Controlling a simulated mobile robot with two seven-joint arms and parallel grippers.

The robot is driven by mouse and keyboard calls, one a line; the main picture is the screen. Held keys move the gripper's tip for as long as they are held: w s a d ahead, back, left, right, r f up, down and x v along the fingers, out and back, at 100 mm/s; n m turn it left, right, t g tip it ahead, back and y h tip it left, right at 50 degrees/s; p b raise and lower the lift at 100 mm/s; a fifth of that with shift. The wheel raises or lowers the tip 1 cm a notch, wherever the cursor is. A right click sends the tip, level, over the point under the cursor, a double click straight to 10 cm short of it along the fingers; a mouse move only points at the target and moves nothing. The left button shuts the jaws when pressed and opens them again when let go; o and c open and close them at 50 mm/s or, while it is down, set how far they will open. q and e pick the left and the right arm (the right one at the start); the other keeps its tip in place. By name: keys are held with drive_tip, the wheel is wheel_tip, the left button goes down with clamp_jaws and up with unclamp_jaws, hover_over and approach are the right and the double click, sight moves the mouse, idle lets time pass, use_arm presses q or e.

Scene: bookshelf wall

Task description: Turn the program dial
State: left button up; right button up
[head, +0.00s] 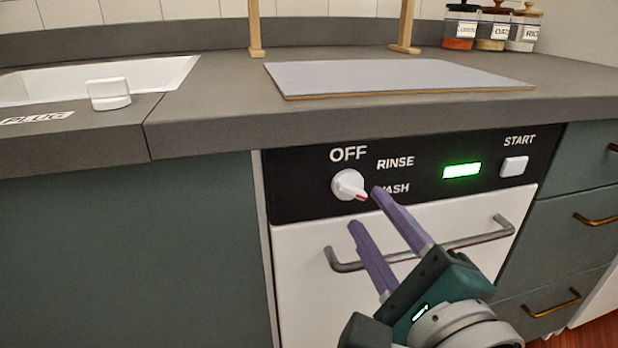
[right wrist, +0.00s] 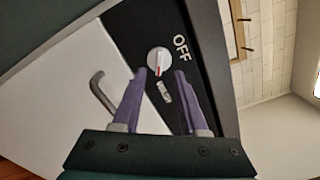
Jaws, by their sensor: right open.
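The program dial (head: 348,185) is a white knob with a red pointer mark on the black panel of a white dishwasher. Its pointer is toward the lower right, near the word WASH, in the head view. OFF is printed above it and RINSE to its upper right. My right gripper (head: 366,210) is open and empty, its purple fingers just below and right of the dial. In the right wrist view the dial (right wrist: 159,59) lies just beyond the fingertips (right wrist: 160,74), roughly between them. I cannot tell whether a finger touches it. My left gripper is not in view.
A lit green display (head: 462,170) and a white START button (head: 514,166) are on the panel's right. The dishwasher's bar handle (head: 470,241) runs below, behind my right gripper. The counter (head: 215,115) overhangs the panel, with a sink (head: 150,75) and a white plug (head: 108,93) on the left.

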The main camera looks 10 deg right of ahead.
sight(355, 194)
drive_tip(key=w, duration=0.4)
drive_tip(key=shift+w+a, duration=0.1)
clamp_jaws()
idle(0.5)
